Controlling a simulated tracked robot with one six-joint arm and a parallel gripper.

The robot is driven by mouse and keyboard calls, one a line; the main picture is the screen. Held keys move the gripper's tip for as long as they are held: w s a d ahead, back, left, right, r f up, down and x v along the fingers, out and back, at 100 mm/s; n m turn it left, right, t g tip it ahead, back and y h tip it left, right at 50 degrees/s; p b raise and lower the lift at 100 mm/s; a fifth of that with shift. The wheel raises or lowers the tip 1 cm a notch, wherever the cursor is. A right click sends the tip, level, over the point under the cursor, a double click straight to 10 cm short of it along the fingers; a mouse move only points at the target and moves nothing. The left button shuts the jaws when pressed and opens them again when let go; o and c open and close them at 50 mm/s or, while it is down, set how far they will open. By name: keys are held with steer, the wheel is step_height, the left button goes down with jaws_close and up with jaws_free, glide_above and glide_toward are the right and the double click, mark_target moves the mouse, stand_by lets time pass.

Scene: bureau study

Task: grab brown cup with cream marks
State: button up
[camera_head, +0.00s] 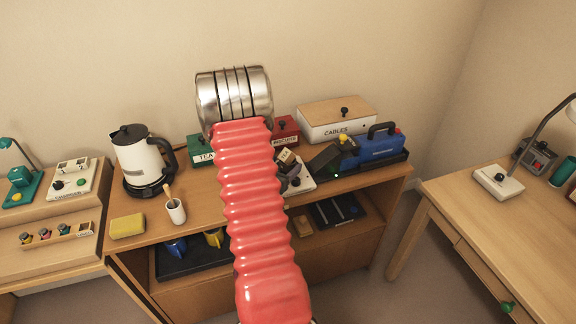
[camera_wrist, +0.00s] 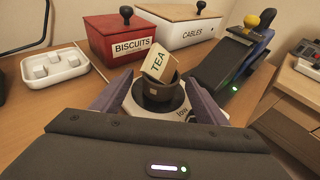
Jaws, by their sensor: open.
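A dark brown cup (camera_wrist: 160,102) stands in the middle of the wrist view on a white scale-like base (camera_wrist: 137,110). A small tilted box with a cream face marked TEA (camera_wrist: 154,61) sticks up out of its mouth. I cannot make out clear cream marks on the cup. My gripper (camera_wrist: 160,84) is open, with one finger on each side of the cup; I cannot tell whether either touches it.
Behind the cup stand a red BISCUITS box (camera_wrist: 116,38) and a white CABLES box (camera_wrist: 178,32). A blue machine (camera_wrist: 232,62) is close on the right. A white tray of cubes (camera_wrist: 52,66) is at left. A kettle (camera_head: 139,158) stands further left on the bureau.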

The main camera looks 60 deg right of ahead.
steer(key=shift+x, duration=1.45)
steer(key=shift+c, duration=0.3)
steer(key=c, duration=1.1)
steer(key=shift+r, duration=0.1)
steer(key=shift+r, duration=4.9)
